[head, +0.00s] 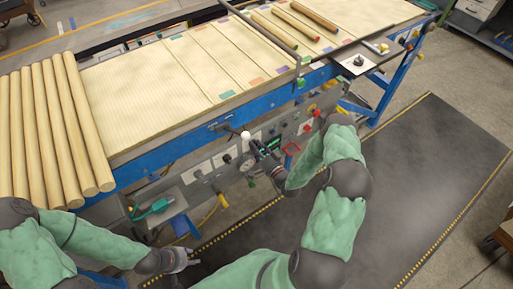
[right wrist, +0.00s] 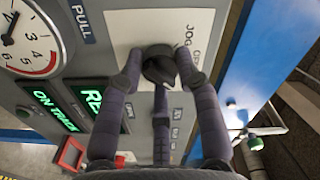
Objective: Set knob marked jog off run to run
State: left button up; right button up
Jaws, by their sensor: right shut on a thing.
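The black knob (right wrist: 158,66) sits on a pale plate (right wrist: 190,25) in the right wrist view. The plate's lettering reads JOG, with part of another word beside it; the rest is covered. My right gripper (right wrist: 160,72) is shut on the knob, one finger at each side. The knob's pointer direction is hard to read between the fingers. In the head view my right gripper (head: 262,152) is at the front panel (head: 235,155), and the knob is hidden there. My left gripper (head: 190,260) hangs low at the lower left, away from the panel; its jaw opening is unclear.
A dial gauge (right wrist: 28,40) and a green-lit display (right wrist: 55,108) sit left of the knob in the wrist view. A red square frame (head: 291,149) is right of my right gripper. Wooden rods (head: 50,130) lie on the bench above. The dark floor mat (head: 420,180) is clear.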

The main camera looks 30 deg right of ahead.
jog(key=o, duration=1.1)
jog(key=shift+o, duration=0.2)
jog(key=shift+s, duration=0.1)
jog(key=s, duration=1.1)
jog(key=shift+s+d, duration=0.4)
jog(key=shift+d, duration=0.05)
